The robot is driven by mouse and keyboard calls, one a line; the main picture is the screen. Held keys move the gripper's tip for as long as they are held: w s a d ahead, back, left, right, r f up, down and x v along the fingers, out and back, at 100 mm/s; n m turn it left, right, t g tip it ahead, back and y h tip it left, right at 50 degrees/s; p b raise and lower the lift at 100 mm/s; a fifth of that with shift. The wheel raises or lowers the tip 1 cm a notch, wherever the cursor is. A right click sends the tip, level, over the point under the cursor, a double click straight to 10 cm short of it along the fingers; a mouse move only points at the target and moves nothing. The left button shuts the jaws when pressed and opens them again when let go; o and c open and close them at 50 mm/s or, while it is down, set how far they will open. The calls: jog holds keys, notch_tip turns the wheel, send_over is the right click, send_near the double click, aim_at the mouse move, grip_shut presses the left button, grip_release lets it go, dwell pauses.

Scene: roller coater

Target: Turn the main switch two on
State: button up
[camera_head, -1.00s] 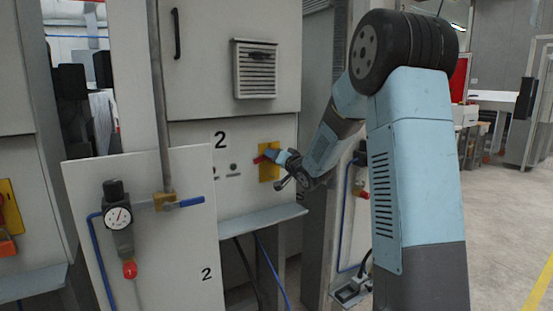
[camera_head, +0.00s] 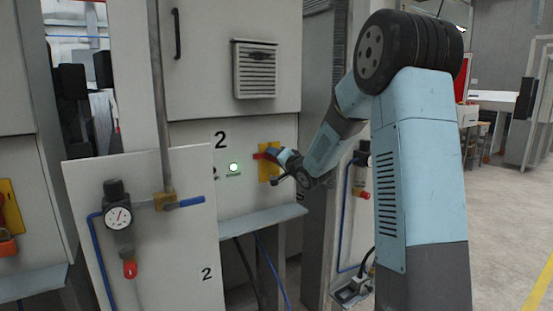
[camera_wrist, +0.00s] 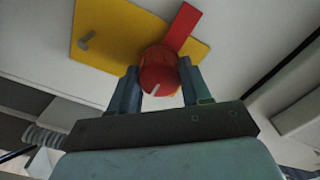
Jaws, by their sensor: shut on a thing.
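The main switch two is a red rotary handle on a yellow plate (camera_head: 264,172), set in the grey cabinet marked 2. The red handle (camera_head: 259,156) sticks out level to the left of my gripper (camera_head: 274,155). In the wrist view the round red knob (camera_wrist: 158,75) with a white mark sits between the two fingers of my gripper (camera_wrist: 158,88), and the red lever (camera_wrist: 182,28) reaches beyond it over the yellow plate (camera_wrist: 118,38). My gripper is shut on the knob. A round lamp (camera_head: 233,167) left of the switch glows green-white.
A metal shelf (camera_head: 250,221) juts out below the switch. A panel with a gauge (camera_head: 119,216) and a blue valve handle (camera_head: 190,202) stands at front left. A socket box (camera_head: 352,291) lies low by my arm. Open floor lies at right.

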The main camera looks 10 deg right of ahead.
jog(key=o, duration=1.1)
jog(key=shift+d, duration=0.15)
jog(key=shift+c, duration=0.2)
jog(key=v, duration=1.3)
jog(key=shift+s, duration=0.3)
jog(key=shift+d, duration=0.15)
